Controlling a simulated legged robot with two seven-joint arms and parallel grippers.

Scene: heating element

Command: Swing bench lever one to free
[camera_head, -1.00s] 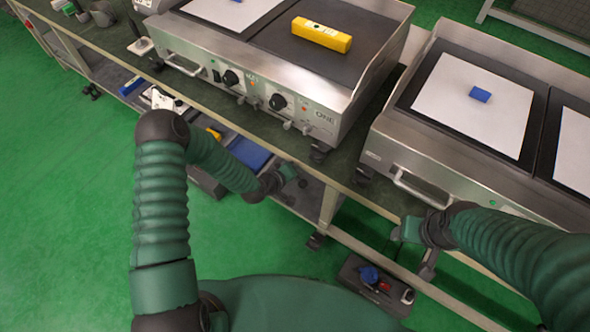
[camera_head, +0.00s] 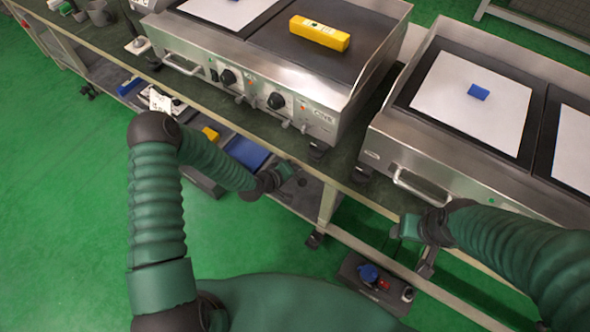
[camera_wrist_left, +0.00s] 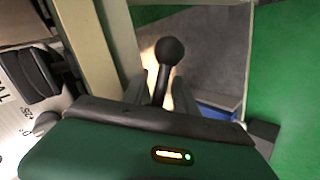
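A lever with a black ball knob (camera_wrist_left: 169,51) on a dark stem shows in the left wrist view. The stem stands between the two fingers of my left gripper (camera_wrist_left: 160,92), with narrow gaps that look open on both sides. Whether the stem is touched or lies a little beyond the fingertips, I cannot tell. In the head view my left gripper (camera_head: 285,171) is at the bench's front, below the left griddle's corner; the lever cannot be made out there. My right gripper (camera_head: 407,229) is in front of the right griddle, and its fingers are unclear.
The left griddle (camera_head: 255,78) has dials and a yellow block (camera_head: 320,33) on top. The right griddle (camera_head: 400,145) carries a white sheet with a blue block (camera_head: 478,91). A pale post (camera_wrist_left: 105,45) stands close left of the lever. Green floor (camera_head: 60,210) is open in front.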

